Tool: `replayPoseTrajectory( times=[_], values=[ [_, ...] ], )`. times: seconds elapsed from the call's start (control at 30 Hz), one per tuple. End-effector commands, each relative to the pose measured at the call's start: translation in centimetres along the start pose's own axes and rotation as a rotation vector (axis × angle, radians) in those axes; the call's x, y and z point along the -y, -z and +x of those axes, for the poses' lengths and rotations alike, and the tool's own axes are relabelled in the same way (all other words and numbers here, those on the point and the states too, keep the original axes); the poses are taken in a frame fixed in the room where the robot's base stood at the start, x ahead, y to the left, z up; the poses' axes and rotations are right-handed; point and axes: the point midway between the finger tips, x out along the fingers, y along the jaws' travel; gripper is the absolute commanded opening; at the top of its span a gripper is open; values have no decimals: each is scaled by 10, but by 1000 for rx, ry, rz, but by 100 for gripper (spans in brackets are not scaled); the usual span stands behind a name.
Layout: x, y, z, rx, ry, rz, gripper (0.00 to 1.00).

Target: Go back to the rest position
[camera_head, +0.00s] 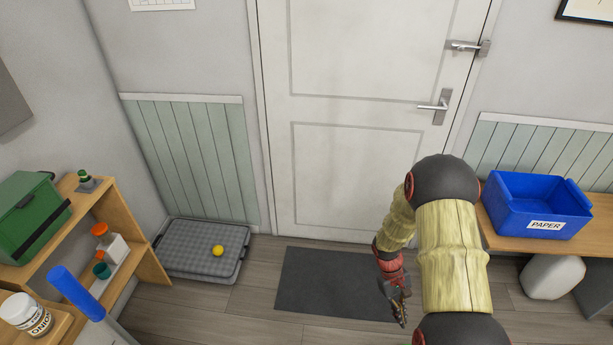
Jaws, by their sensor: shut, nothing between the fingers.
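My gripper (402,306) hangs low at the end of my bent arm, to the right of centre in the head view. It points down in front of the dark floor mat (325,284) near the door. Its fingers are small and dark in the picture. They are shut and hold nothing. My arm, with yellowish links and dark joints, covers part of the door's lower right and the right end of the mat.
A closed white door (352,80) stands behind the arm. At right, a blue PAPER bin (537,205) sits on a wooden table (597,240). At left are a shelf (130,248) with bottles, a green box (32,212), and a grey pad (195,247) with a yellow ball (218,251).

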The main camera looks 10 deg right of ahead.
Motion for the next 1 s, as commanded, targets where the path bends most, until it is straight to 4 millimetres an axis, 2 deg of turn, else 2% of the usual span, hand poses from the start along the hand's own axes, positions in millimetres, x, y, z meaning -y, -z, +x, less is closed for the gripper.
replayPoseTrajectory(
  times=[0.03,0.1,0.2,0.4,0.6,0.8,1.0],
  values=[
    [3,-9,-27,-25,6,26,0],
    [11,-24,-58,-54,19,60,0],
    [22,-45,-100,-101,41,105,0],
    [50,-92,-170,-208,86,175,0],
    [80,-140,-224,-338,129,220,0],
    [108,-185,-267,-492,162,238,0],
    [126,-224,-305,-677,169,232,0]
  ],
)
